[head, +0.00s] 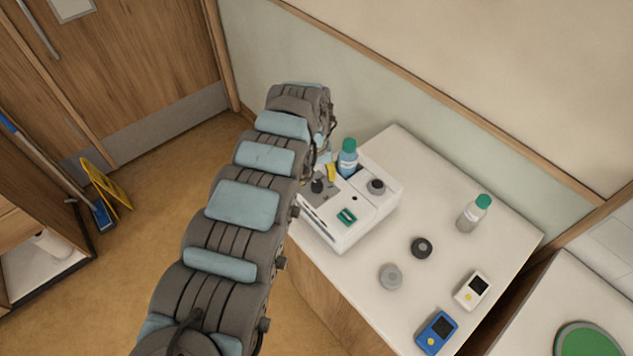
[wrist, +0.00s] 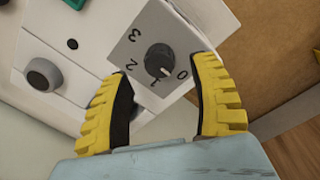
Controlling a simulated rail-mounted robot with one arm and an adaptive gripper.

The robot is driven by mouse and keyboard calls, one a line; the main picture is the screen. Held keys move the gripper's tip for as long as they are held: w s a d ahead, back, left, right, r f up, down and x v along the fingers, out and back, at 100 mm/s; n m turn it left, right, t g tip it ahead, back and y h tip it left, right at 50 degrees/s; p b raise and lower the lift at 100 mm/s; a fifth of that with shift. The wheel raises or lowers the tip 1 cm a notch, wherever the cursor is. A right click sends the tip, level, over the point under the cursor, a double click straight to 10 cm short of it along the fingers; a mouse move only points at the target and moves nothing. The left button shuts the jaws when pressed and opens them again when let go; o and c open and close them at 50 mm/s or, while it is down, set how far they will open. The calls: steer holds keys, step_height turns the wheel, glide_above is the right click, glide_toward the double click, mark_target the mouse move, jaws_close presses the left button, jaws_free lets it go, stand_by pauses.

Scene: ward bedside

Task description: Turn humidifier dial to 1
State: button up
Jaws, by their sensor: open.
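The humidifier (head: 350,235) is a white box on the bedside top, with a grey panel bearing a black dial (head: 317,186). In the wrist view the dial (wrist: 159,59) is ringed by the numbers 3, 2, 1 and 0. Its white mark seems to point between 1 and 0; I cannot tell exactly. My gripper (wrist: 163,68) is open, its two yellow fingers either side of the dial and slightly short of it in the picture. No contact shows. In the head view my arm hides most of the gripper; a yellow finger (head: 331,172) shows beside the panel.

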mark_target(316, 183)
steer(key=shift+f, duration=1.65)
jaws_close()
